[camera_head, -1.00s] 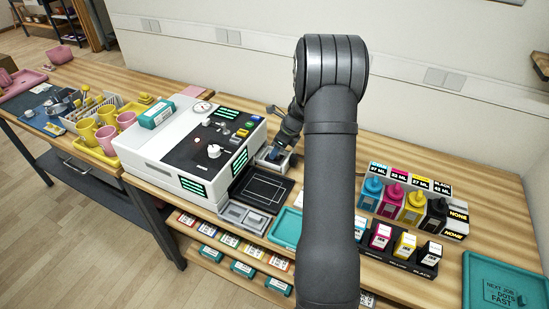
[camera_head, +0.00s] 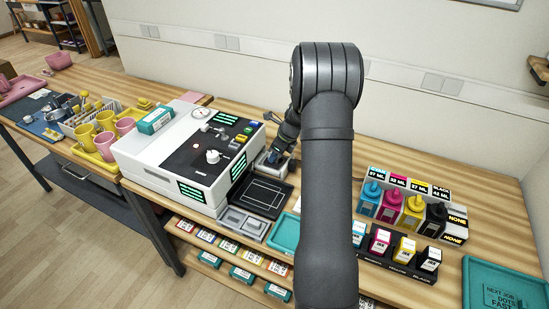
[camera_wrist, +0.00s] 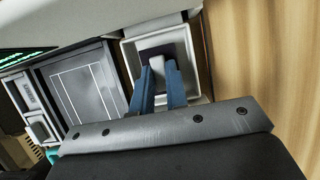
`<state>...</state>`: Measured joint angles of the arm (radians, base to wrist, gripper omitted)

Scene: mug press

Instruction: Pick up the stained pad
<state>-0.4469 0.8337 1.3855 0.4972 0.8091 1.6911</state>
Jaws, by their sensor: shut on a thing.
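My gripper (camera_wrist: 158,82) reaches down into a small white tray (camera_wrist: 199,65). Its two blue fingers stand on either side of a light grey grip (camera_wrist: 158,66) on a dark pad (camera_wrist: 153,52) and are shut on it. The pad is still within the tray walls in the wrist view; whether it touches the tray floor I cannot tell. No stain can be made out. In the head view my gripper (camera_head: 275,157) is small and partly hidden at the same tray, beside the white machine.
The white machine (camera_head: 150,160) stands to the left of the tray. A black framed plate (camera_head: 262,193) lies in front of it. Ink bottles (camera_head: 413,213) and cartridges (camera_head: 403,245) stand to the right of my arm. Bare wood (camera_wrist: 260,60) lies right of the tray.

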